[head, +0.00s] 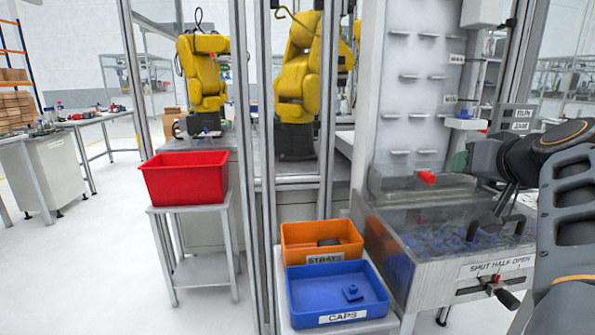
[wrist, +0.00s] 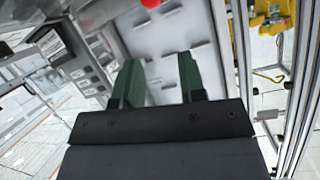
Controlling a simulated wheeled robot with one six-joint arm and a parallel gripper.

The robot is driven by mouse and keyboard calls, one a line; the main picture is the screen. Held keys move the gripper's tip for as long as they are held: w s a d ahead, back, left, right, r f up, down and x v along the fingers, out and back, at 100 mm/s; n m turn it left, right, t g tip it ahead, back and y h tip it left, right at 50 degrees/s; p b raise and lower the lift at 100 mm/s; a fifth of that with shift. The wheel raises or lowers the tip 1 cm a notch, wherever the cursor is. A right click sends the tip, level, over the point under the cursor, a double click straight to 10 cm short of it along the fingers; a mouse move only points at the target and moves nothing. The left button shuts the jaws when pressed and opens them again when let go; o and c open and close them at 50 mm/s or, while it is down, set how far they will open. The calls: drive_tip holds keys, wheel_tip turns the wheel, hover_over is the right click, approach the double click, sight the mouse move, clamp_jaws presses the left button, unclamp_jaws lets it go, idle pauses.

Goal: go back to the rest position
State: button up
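My gripper (wrist: 158,78) shows in the wrist view with its two green fingers apart and nothing between them. The wrist view is tilted, with the grey pegged panel (wrist: 180,50) beyond the fingers. In the head view my dark arm comes in from the right, and its end is near the panel, above the clear-covered bin. A bit of green there may be a fingertip; the rest of the gripper is hard to make out.
The clear-covered bin (head: 440,235) holds blue pieces; a lever marked SHUT, HALF, OPEN is on its front. An orange STRAYS box (head: 345,243) holds a dark piece. A blue CAPS box (head: 305,312) holds a blue piece. A red bin (head: 185,180) stands left. Metal posts (head: 265,120) front the yellow arms.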

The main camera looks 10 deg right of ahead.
drive_tip(key=w+a+g+y+p, duration=0.1)
drive_tip(key=a+g+y+p, duration=0.15)
drive_tip(key=a+p, duration=0.55)
drive_tip(key=s+a+f+n+g+h+p, duration=0.1)
drive_tip(key=s+a+f+n+g+p, duration=0.2)
drive_tip(key=p, duration=1.7)
drive_tip(key=s+a+f+g, duration=0.1)
drive_tip(key=s+a+g, duration=0.3)
drive_tip(key=s+a, duration=0.4)
drive_tip(key=shift+a+n+p, duration=0.3)
drive_tip(key=shift+a+p, duration=0.05)
drive_tip(key=shift+a, duration=1.15)
drive_tip(key=shift+g+h, duration=0.25)
